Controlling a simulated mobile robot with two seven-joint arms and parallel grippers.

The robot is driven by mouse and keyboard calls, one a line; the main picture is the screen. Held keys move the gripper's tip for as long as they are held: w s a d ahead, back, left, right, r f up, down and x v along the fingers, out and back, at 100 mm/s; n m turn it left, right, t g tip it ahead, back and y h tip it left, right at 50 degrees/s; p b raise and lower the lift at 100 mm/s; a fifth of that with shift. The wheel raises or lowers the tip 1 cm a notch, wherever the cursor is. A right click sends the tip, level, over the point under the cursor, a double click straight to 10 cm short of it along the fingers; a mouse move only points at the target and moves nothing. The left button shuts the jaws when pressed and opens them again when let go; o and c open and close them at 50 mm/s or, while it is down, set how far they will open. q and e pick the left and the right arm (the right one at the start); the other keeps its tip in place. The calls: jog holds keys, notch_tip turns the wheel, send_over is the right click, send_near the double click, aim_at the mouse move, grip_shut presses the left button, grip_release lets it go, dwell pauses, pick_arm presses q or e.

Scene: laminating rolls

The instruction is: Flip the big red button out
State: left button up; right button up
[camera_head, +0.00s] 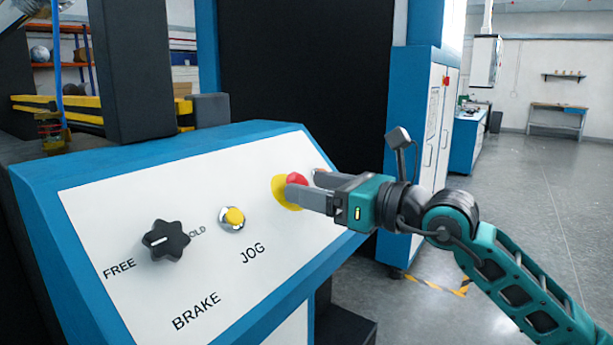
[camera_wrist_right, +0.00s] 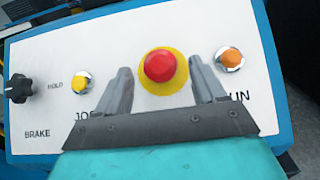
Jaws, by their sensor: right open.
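The big red button (camera_head: 297,180) sits on a yellow round base on the white sloped face of the control panel (camera_head: 120,220). My right gripper (camera_head: 304,188) is at the button, and its fingers partly hide the button in the head view. In the right wrist view the red button (camera_wrist_right: 160,67) shows whole, between and just beyond the two open fingers (camera_wrist_right: 160,85). The fingers stand apart on either side of it, with visible gaps. I cannot tell the exact depth between the fingertips and the button. My left gripper is not in view.
A yellow jog button (camera_head: 234,216) and a black star knob (camera_head: 165,240) are left of the red button. An orange button (camera_wrist_right: 230,58) is close to the right finger in the wrist view. A blue-and-white cabinet (camera_head: 432,130) stands behind; open floor lies at right.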

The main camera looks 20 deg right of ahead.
jog(key=shift+x, duration=1.05)
